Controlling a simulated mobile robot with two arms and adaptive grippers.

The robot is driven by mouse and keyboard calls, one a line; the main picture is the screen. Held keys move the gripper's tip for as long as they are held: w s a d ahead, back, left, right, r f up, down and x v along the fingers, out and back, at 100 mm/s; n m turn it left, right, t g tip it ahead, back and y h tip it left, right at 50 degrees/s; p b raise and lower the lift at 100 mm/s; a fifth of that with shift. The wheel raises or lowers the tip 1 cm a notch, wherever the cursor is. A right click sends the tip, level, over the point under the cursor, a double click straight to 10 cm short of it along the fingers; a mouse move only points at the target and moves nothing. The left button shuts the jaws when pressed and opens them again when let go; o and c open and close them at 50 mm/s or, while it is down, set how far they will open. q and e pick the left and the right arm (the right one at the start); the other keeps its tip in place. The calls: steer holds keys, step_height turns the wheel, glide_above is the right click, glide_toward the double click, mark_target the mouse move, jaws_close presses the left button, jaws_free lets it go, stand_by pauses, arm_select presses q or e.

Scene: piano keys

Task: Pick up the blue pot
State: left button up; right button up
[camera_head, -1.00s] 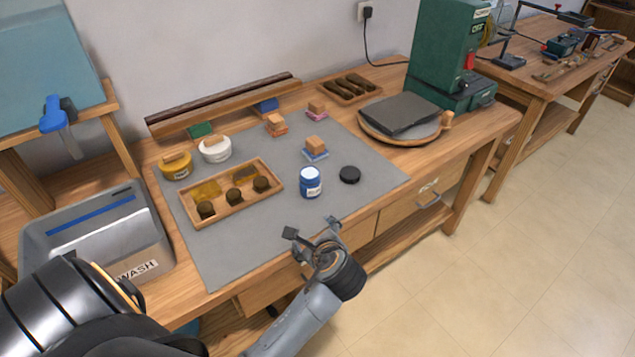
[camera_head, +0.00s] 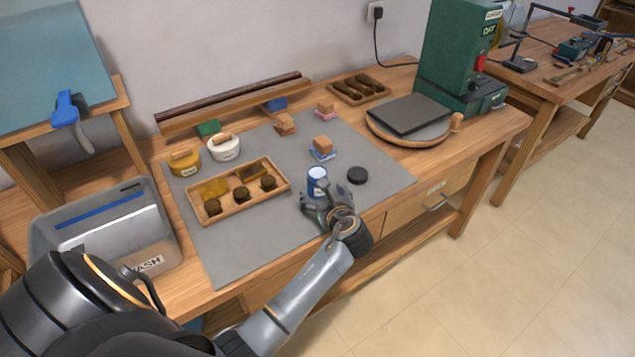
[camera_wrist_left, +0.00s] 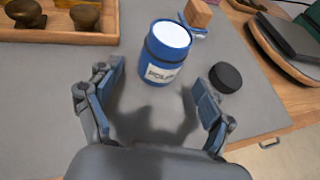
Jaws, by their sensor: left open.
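The blue pot (camera_head: 317,182) is a small upright jar with a white top, standing on the grey mat (camera_head: 250,235). In the left wrist view the pot (camera_wrist_left: 164,55) shows a white label with lettering, partly readable. My left gripper (camera_head: 318,196) is open at the front side of the pot. In the left wrist view its two fingers (camera_wrist_left: 152,95) are spread wide, and the pot stands just ahead of the gap between them, nearer the left finger. The fingers do not appear closed on it. My right gripper is not in view.
A black lid (camera_head: 357,175) lies right of the pot, close to the right finger. A wooden tray (camera_head: 238,207) with dark knobs is to the left. A block on a blue base (camera_head: 322,147) is behind.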

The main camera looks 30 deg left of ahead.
arm_select(q)
steer(key=x, duration=0.5)
steer(key=shift+d+f, duration=0.1)
steer(key=shift+f, duration=0.1)
steer(key=shift+r, duration=0.1)
jaws_close()
